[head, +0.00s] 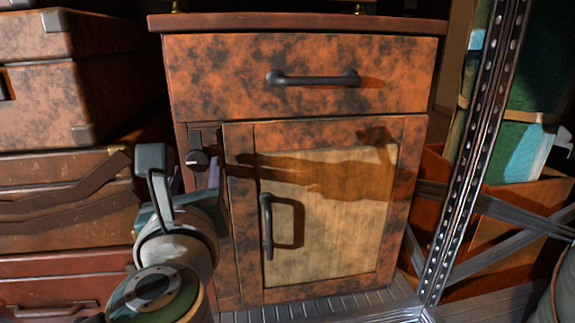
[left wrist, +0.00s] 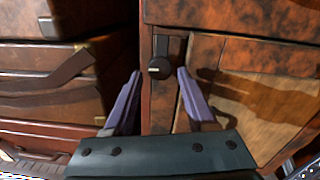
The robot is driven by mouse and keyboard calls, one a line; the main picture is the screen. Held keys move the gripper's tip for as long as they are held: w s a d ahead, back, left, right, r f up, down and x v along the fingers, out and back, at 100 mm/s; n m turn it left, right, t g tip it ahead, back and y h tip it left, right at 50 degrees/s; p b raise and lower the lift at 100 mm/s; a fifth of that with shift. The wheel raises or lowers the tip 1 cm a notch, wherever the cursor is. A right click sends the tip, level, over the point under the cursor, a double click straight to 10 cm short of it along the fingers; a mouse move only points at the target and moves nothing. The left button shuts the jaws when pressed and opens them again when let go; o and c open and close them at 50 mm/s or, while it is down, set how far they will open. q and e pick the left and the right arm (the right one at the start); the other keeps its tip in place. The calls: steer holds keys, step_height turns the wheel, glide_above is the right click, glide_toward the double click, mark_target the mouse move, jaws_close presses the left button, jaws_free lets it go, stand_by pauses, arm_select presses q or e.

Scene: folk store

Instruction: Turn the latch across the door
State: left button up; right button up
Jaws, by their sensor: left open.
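The cabinet door (head: 325,215) has a mottled rust-brown frame and a pale wood panel, with a dark vertical handle (head: 267,225). It looks closed or nearly so. The latch (head: 197,158) is a dark round knob on the frame left of the door's upper left corner. In the left wrist view the latch (left wrist: 160,67) shows a pale mark and a dark upright part above it. My left gripper (head: 183,175) is open in front of the frame, just below the latch. In the wrist view its fingers (left wrist: 160,80) stand either side of the knob, apparently not touching it.
A drawer (head: 300,75) with a dark handle is above the door. Stacked brown suitcases (head: 60,190) stand close on the left. A metal shelf post (head: 475,150) rises on the right, with a wooden crate (head: 530,190) behind it.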

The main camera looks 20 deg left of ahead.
mark_target(198, 163)
arm_select(q)
steer(key=shift+b+x, duration=0.3)
steer(key=shift+x, duration=1.45)
steer(key=shift+c, duration=0.3)
jaws_close()
